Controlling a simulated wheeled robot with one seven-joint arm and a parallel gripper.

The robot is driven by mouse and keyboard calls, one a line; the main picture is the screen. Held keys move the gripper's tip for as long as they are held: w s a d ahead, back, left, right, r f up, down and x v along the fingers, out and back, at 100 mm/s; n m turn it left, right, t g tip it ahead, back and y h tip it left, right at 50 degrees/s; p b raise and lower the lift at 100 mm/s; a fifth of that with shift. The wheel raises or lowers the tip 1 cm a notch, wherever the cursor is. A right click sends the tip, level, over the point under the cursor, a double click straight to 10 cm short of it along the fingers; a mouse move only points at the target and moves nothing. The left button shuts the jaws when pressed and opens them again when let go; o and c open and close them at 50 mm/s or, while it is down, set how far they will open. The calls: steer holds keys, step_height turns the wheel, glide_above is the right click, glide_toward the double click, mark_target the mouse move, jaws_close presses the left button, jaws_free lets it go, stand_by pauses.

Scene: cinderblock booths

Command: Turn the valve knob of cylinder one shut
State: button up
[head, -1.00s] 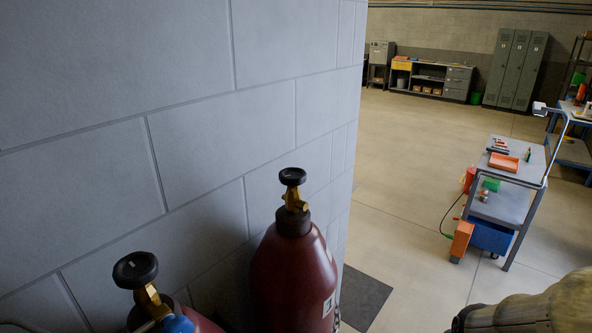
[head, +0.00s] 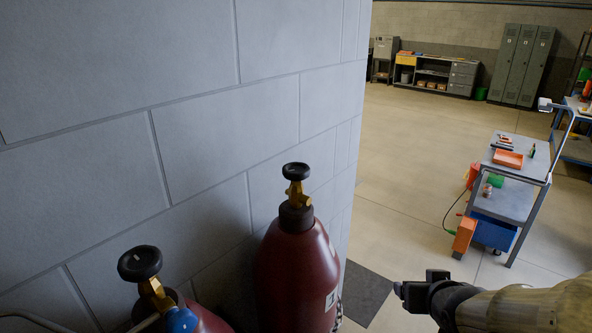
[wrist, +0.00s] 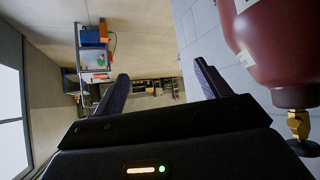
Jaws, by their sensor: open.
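Two maroon gas cylinders stand by the block wall in the head view. The farther cylinder (head: 290,270) has a brass valve with a black knob (head: 296,171) and a pale label too small to read surely. The nearer cylinder (head: 205,318), cut off below, has another black knob (head: 140,263) and a blue fitting. My gripper (head: 402,290) is right of the farther cylinder, apart from it and lower than its knob. In the wrist view my gripper (wrist: 162,85) is open and empty; one maroon cylinder (wrist: 285,45) hangs at the right with its black knob (wrist: 304,147).
The block wall (head: 180,120) runs close behind the cylinders and ends just right of the farther one. A grey cart (head: 510,195) with an orange tray stands farther right. Open floor (head: 415,160) lies between. A workbench (head: 435,75) and lockers (head: 525,65) are far back.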

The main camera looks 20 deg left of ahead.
mark_target(296, 167)
steer(key=s+a+r+n+t+y, duration=0.2)
steer(key=a+r+n+y, duration=0.5)
steer(key=a+r+y, duration=0.4)
steer(key=a+r, duration=0.5)
steer(key=shift+s+r+t+y, duration=0.15)
steer(key=shift+r+t+y, duration=0.15)
steer(key=shift+r, duration=0.05)
steer(key=shift+a, duration=0.1)
steer(key=p+x, duration=0.4)
steer(key=x, duration=1.3)
steer(key=shift+w+p, duration=0.3)
steer(key=shift+p, duration=0.05)
steer(key=c, duration=1)
steer(key=shift+o, duration=0.2)
